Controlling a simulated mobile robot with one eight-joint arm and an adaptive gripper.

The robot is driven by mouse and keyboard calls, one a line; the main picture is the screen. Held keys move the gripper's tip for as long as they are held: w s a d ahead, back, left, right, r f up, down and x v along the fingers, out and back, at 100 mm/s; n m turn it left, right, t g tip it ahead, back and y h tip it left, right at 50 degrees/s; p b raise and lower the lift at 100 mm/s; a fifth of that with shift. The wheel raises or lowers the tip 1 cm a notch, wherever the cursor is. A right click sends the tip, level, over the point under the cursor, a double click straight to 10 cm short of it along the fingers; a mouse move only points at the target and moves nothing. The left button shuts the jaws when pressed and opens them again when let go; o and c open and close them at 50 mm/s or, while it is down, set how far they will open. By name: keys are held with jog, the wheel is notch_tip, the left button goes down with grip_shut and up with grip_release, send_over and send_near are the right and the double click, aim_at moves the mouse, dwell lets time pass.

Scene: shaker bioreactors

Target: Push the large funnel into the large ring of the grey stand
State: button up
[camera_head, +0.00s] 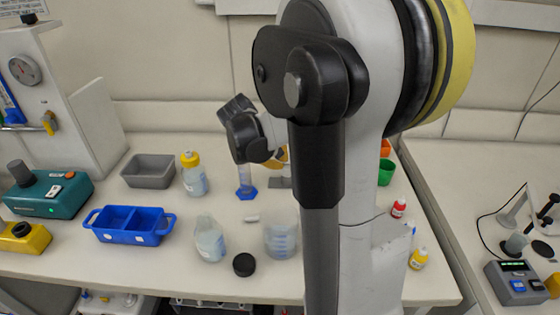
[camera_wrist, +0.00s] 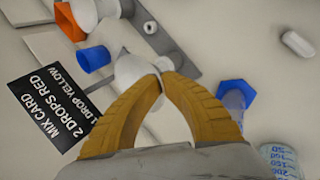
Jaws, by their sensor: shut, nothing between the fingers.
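In the wrist view my gripper (camera_wrist: 161,78) has its tan fingers shut, with nothing held between them. The white large funnel (camera_wrist: 131,70) is right at the fingertips, seen from above; its exact seating in a ring cannot be told. The grey stand (camera_wrist: 181,68) shows beneath and beside it as a long grey strip with pale parts, partly hidden by the funnel and fingers. In the head view my gripper (camera_head: 283,154) is mostly hidden behind my own arm. A grey piece of the stand's base (camera_head: 280,183) shows below it.
A blue cup (camera_wrist: 94,58), an orange cup (camera_wrist: 70,19) and a black mix card (camera_wrist: 50,105) lie close by. A blue-footed cylinder (camera_head: 246,188), a beaker (camera_head: 281,237) and bottles stand on the bench. A blue tray (camera_head: 130,224) is further left.

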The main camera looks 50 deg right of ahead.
jog(key=o, duration=0.6)
jog(key=v, duration=1.2)
jog(key=s+a+f+t+y, duration=0.1)
jog(key=s+a+t+y, duration=0.1)
jog(key=a, duration=0.7)
jog(key=s+a+f+t+y, duration=0.2)
jog(key=s+a, duration=0.1)
jog(key=a, duration=0.6)
jog(key=s+a+f+t+y, duration=0.2)
jog(key=s+a, duration=0.1)
jog(key=a, duration=0.6)
jog(key=shift+t+y, duration=0.4)
